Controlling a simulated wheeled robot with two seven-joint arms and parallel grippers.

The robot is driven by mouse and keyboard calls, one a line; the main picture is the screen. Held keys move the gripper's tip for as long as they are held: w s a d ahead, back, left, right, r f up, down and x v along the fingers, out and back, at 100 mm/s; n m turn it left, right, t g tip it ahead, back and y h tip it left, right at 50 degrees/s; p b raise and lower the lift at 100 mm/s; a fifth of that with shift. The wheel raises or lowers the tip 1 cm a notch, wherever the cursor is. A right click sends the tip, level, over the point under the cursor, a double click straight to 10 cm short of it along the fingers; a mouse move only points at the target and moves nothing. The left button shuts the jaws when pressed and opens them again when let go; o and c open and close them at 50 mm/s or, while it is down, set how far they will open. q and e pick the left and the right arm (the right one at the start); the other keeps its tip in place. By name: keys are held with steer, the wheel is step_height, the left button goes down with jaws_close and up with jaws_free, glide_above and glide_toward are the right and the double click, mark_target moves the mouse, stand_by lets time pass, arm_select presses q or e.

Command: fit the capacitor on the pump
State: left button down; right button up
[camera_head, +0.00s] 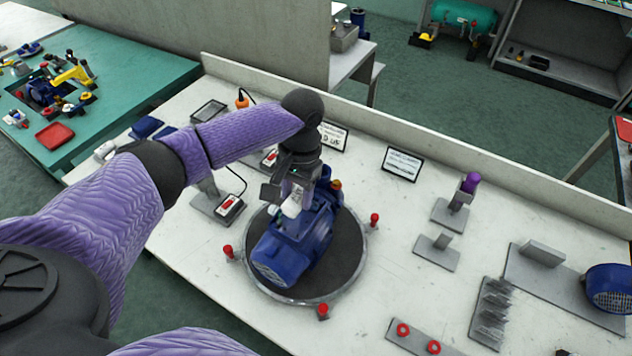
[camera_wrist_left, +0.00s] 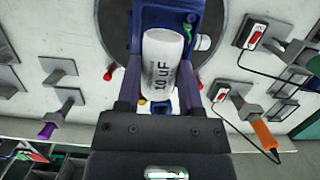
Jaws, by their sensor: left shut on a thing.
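The blue pump (camera_head: 294,245) lies on a round dark turntable (camera_head: 330,270) in the middle of the bench. The capacitor is a white cylinder (camera_head: 292,205) marked "10 uF" and shows large in the left wrist view (camera_wrist_left: 163,72). My left gripper (camera_head: 291,196) is shut on the capacitor, with its fingers on either side of it (camera_wrist_left: 160,90). The gripper holds it over the pump's upper side. Whether the capacitor touches the pump, I cannot tell. My right gripper is not in view.
Red-topped pegs (camera_head: 374,220) stand around the turntable. Grey stands (camera_head: 437,252) and a spiky rack (camera_head: 491,312) are to the right, with another blue part (camera_head: 609,288) at the far right. A red-buttoned switch box (camera_head: 229,207) with a cable is on the left.

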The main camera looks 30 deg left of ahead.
arm_select(q)
steer(key=shift+s+a, duration=0.1)
steer(key=shift+a, duration=0.2)
step_height(320, 180, down, 2)
steer(key=shift+b, duration=0.95)
step_height(320, 180, down, 3)
steer(key=b, duration=0.3)
steer(key=shift+r, duration=0.1)
steer(key=shift+f+b, duration=0.55)
steer(key=shift+b, duration=0.35)
steer(key=shift+f, duration=0.45)
steer(key=shift+p, duration=0.3)
steer(key=shift+r+p, duration=0.1)
steer(key=shift+p, duration=0.3)
